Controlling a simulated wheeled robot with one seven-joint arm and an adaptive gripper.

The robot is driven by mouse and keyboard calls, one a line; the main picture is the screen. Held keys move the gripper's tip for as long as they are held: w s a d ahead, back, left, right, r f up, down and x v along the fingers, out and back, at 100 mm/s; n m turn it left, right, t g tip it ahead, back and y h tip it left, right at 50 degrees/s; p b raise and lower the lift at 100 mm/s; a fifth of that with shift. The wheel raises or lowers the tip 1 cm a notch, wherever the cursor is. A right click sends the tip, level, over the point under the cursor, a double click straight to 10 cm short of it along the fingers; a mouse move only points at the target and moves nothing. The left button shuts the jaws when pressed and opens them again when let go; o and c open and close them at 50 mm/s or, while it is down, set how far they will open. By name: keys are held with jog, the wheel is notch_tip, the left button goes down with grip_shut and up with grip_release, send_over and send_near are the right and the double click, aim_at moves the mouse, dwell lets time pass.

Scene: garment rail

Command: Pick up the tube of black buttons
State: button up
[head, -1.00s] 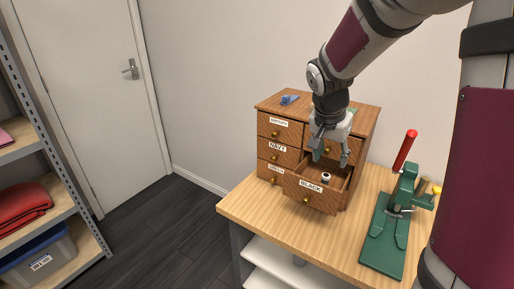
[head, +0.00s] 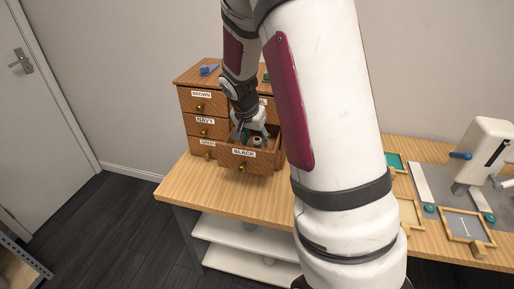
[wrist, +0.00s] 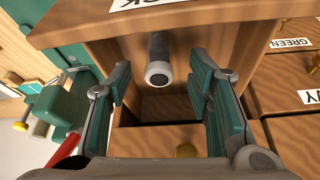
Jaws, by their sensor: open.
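The tube of black buttons (wrist: 158,74) is a dark cylinder with a white-rimmed end. It lies or leans inside the open drawer labelled BLACK (head: 238,164); I cannot tell which. In the head view only its small pale top (head: 257,141) shows, next to my gripper. My gripper (head: 249,136) reaches down into the drawer from above. In the wrist view my gripper (wrist: 160,92) is open, with its teal-padded fingers on either side of the tube's end and gaps to both. The drawer's wooden wall (wrist: 100,52) shows beyond the left finger.
The wooden drawer cabinet (head: 188,76) has other closed drawers labelled BROWN and NAVY. A blue item (head: 208,69) lies on its top. A green press (wrist: 62,105) with a red handle stands beside it. A white machine (head: 486,150) and small trays (head: 466,225) occupy the table's right.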

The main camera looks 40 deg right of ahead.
aim_at(256, 140)
jog(key=shift+x, duration=1.9)
jog(key=shift+s, duration=0.1)
grip_shut()
jog(key=shift+r, duration=0.1)
